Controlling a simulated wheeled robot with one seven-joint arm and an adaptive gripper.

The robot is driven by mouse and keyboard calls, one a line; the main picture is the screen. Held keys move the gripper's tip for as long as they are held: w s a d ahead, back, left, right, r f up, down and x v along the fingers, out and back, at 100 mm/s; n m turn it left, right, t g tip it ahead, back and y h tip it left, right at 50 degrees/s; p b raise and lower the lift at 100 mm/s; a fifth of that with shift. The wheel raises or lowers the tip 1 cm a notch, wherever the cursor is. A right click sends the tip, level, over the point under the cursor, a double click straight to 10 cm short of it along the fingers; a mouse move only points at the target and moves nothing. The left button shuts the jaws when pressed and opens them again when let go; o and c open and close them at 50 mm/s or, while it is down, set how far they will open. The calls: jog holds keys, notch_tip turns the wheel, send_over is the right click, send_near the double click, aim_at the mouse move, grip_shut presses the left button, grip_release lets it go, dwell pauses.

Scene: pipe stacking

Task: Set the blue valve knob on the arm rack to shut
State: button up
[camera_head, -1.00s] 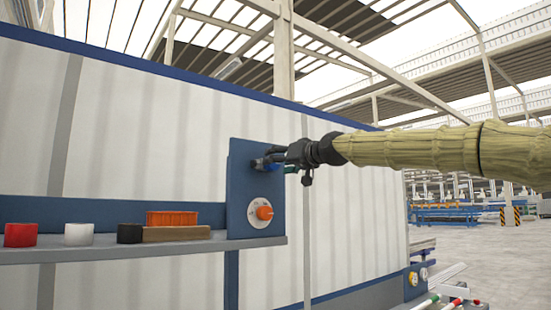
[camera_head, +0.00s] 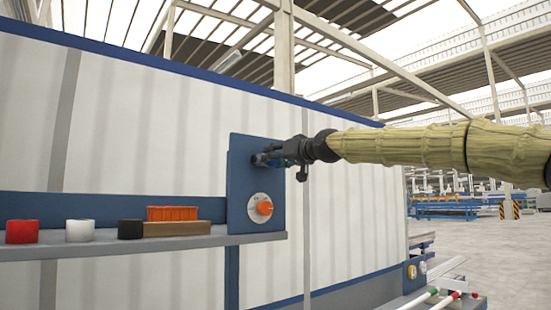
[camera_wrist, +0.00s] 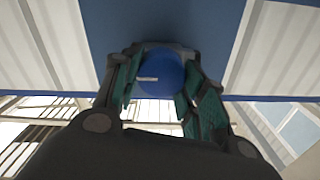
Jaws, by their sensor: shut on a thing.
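The blue valve knob (camera_wrist: 160,76) sits between my gripper's two green-padded fingers in the wrist view, with a short pale mark on its face. In the head view the blue knob (camera_head: 260,159) shows partly at the upper part of the blue panel (camera_head: 241,180), mostly covered by my gripper. My gripper (camera_head: 277,155) is shut on the knob; it also shows in the wrist view (camera_wrist: 160,95). The panel stands upright at the end of the rack shelf (camera_head: 190,242). The arm reaches in from the right.
An orange knob (camera_head: 264,208) on a white dial (camera_head: 255,220) sits just below on the same panel. Red (camera_head: 22,231), white (camera_head: 80,230) and black (camera_head: 130,229) pieces and an orange block (camera_head: 172,213) stand on the shelf. A corrugated white wall (camera_head: 345,200) lies behind.

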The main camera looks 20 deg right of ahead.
jog(key=shift+m, duration=0.3)
jog(key=shift+d+f+m+p, duration=0.1)
jog(key=shift+m+p, duration=0.3)
jog(key=shift+m, duration=2.45)
jog(key=shift+d+f+m+p, duration=0.1)
jog(key=shift+m+p, duration=0.25)
jog(key=shift+m, duration=2.55)
jog(key=shift+d+f+m+p, duration=0.1)
jog(key=shift+m+p, duration=0.3)
jog(key=shift+m, duration=2.45)
jog(key=o, duration=1)
jog(key=shift+w, duration=0.1)
